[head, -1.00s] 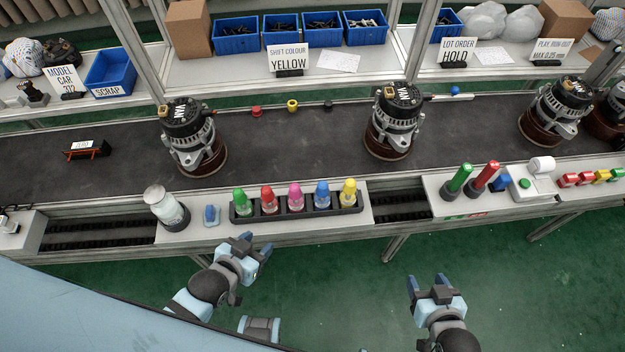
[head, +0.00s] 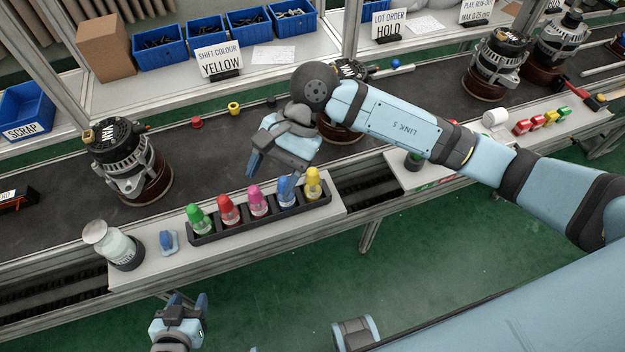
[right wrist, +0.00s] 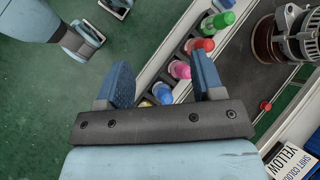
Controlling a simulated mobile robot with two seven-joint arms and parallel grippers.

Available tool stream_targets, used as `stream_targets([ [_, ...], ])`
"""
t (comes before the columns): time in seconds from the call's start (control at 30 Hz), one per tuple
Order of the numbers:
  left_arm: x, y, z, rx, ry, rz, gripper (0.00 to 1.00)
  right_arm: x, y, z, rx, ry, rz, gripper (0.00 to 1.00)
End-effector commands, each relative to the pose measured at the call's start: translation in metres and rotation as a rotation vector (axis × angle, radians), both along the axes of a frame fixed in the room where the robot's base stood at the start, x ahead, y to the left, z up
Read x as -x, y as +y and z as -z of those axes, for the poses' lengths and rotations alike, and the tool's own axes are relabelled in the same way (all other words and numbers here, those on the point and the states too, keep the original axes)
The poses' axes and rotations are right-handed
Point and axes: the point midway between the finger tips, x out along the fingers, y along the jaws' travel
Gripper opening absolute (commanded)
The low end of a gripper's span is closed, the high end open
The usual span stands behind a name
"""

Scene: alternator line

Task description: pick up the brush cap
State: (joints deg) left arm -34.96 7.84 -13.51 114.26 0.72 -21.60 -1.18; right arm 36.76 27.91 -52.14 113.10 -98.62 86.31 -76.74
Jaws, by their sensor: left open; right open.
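Which one is the brush cap I cannot tell. The red cap also shows in the right wrist view (right wrist: 265,106). My right gripper (head: 271,174) is open and empty, above the near edge of the belt and the bottle rack, to the right of and nearer than the caps. Its two fingers (right wrist: 163,75) stand apart in the right wrist view. My left gripper (head: 187,300) is open and empty, low in front of the line.
A black rack (head: 207,238) holds several colour-topped bottles at the belt's near side. A glass jar (head: 119,248) and a blue item (head: 168,242) stand left of it. Alternators (head: 124,160) stand on the belt. A sign reading "SHIFT COLOUR YELLOW" (head: 220,62) stands behind.

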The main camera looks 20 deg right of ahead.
Motion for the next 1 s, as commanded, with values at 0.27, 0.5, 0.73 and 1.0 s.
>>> stream_targets([
  [0.27,0.002,0.001,0.015,-0.002,0.004,0.001,0.50,-0.065,-0.083,-0.003,0.498,-0.391,-0.249,0.61],
  [0.5,0.002,0.001,0.012,-0.002,0.005,0.001,0.50,-0.071,-0.095,0.017,0.566,-0.419,-0.276,0.61],
  [0.73,0.002,0.001,0.008,-0.002,0.006,0.001,0.50,-0.071,-0.094,0.061,0.564,-0.420,-0.274,0.61],
  [1.0,0.003,0.002,0.005,-0.004,0.006,0.001,0.50,-0.071,-0.094,0.082,0.562,-0.421,-0.274,0.61],
])
